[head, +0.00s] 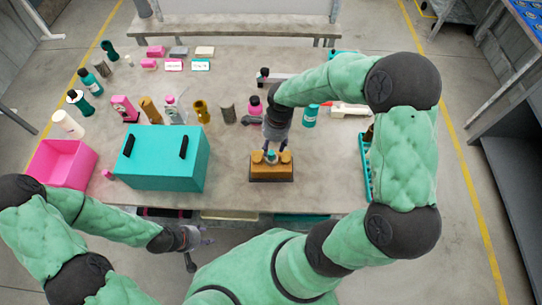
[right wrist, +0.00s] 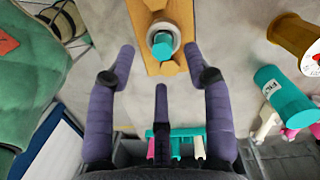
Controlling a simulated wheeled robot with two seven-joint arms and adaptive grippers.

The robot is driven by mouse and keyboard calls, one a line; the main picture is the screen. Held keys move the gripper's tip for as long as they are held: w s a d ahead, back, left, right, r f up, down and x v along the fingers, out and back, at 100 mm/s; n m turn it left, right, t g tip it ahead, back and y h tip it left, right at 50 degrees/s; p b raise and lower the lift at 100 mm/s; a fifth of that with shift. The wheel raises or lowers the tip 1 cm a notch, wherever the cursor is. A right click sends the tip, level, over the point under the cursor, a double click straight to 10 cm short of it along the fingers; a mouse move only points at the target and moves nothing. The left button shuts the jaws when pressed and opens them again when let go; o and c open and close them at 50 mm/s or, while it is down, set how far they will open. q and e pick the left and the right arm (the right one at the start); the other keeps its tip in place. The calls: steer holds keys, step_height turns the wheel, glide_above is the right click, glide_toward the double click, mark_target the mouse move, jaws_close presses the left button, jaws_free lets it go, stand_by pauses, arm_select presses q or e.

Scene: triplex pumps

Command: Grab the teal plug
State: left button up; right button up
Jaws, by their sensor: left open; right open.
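The teal plug (head: 271,156) sits upright on top of a wooden block (head: 271,173) near the front middle of the table. In the right wrist view the teal plug (right wrist: 162,46) sits within a pale ring on the wooden block (right wrist: 181,22). My right gripper (head: 275,146) is over the block. Its purple fingers (right wrist: 159,52) are spread and empty, with the plug between and slightly beyond the tips; I cannot tell the height gap. My left gripper (head: 206,240) is open and empty in front of the table's front edge, far from the plug.
A teal box (head: 160,172) with black handles and a pink bin (head: 62,165) stand left of the block. Several bottles and cans are behind them. A teal bottle (head: 310,115) stands behind right. A teal rack (head: 365,165) is at the right edge, partly behind my arm.

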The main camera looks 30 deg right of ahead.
mark_target(271, 153)
steer(key=shift+w+a+f+b, duration=0.1)
steer(key=shift+f+b, duration=0.1)
steer(key=shift+f, duration=1.2)
steer(key=shift+a+f+b, duration=0.1)
steer(key=shift+f+b, duration=0.1)
steer(key=shift+f, duration=1.15)
jaws_close()
